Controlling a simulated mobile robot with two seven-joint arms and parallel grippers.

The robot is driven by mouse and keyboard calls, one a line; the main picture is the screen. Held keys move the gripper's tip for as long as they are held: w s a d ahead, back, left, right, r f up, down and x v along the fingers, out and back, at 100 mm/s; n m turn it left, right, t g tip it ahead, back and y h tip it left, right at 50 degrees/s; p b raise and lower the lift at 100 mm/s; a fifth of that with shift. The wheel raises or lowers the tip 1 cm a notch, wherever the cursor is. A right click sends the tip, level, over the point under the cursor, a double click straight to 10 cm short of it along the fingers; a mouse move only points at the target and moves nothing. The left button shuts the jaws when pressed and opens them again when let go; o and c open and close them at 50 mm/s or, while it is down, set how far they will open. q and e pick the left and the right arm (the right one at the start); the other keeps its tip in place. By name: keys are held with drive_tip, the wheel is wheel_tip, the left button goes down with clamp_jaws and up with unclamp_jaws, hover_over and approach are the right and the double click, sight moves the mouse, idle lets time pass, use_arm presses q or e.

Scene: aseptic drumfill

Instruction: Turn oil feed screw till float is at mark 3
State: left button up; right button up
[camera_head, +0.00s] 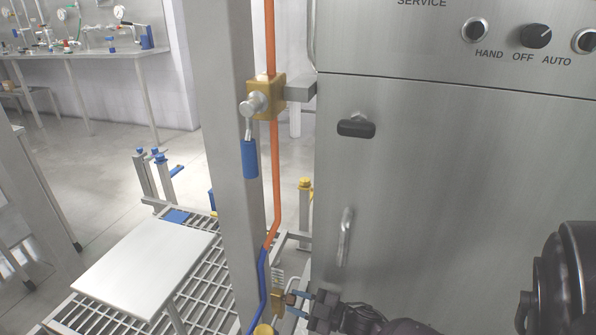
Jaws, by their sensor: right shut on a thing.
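My right gripper (293,304) comes in from the lower right and is shut on the small oil feed screw (290,299). The fingers cover much of the screw. The screw sits on the right side of a small brass block (277,300) low on the steel post. A small pale scale (278,278) shows just above the block. Its marks and the float are too small to make out. My left gripper is not in view.
A steel cabinet (440,190) with a black latch fills the right. An orange pipe (276,170) runs down the post (222,130) through a brass valve (265,98) with a blue lever. A blue line (262,275) continues below. A pale plate (145,265) stands at lower left.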

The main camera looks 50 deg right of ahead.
drive_tip(key=o, duration=0.9)
use_arm(q)
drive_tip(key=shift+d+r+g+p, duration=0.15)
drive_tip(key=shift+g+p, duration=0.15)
drive_tip(key=shift+p, duration=0.45)
use_arm(e)
drive_tip(key=v, duration=1.1)
